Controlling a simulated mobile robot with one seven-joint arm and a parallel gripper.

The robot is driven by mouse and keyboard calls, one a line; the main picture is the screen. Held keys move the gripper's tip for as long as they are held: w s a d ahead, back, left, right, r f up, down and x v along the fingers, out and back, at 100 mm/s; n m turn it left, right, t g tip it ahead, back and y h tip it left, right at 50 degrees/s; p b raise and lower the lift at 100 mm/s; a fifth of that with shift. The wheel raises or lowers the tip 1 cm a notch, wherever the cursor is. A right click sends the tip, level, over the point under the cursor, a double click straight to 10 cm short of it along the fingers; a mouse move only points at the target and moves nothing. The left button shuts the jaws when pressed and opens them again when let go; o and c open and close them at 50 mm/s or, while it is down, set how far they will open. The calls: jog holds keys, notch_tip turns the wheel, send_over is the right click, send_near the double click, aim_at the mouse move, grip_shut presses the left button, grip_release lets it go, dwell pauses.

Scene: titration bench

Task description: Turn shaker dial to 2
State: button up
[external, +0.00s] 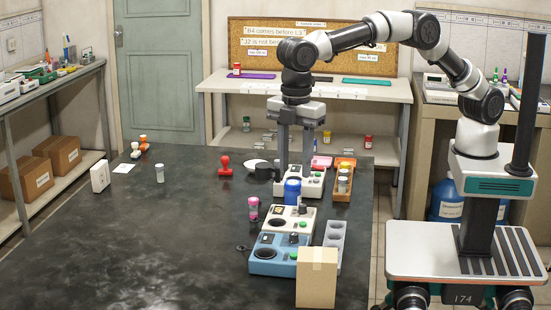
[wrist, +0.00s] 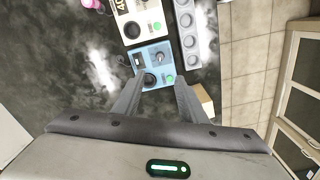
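Several small bench devices stand in a row on the dark table. The front one is a blue device (external: 268,266) with a black dial, a green button and a dark round recess; it also shows in the wrist view (wrist: 139,56). Behind it is a white device (external: 270,235) with similar controls, also in the wrist view (wrist: 128,17). Another white device (external: 312,190) stands farther back. I cannot tell which is the shaker, and dial numbers are too small to read. My gripper (external: 295,170) is empty above the back device, fingers apart and pointing down; its fingers also show in the wrist view (wrist: 158,82).
A grey rack with round holes (external: 335,232) and a cardboard box (external: 317,277) stand right of the devices. The table's left front is clear.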

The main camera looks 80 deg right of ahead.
aim_at(294, 233)
notch_tip(294, 233, down, 18)
jog(key=shift+r, duration=0.25)
dwell(0.3)
grip_shut()
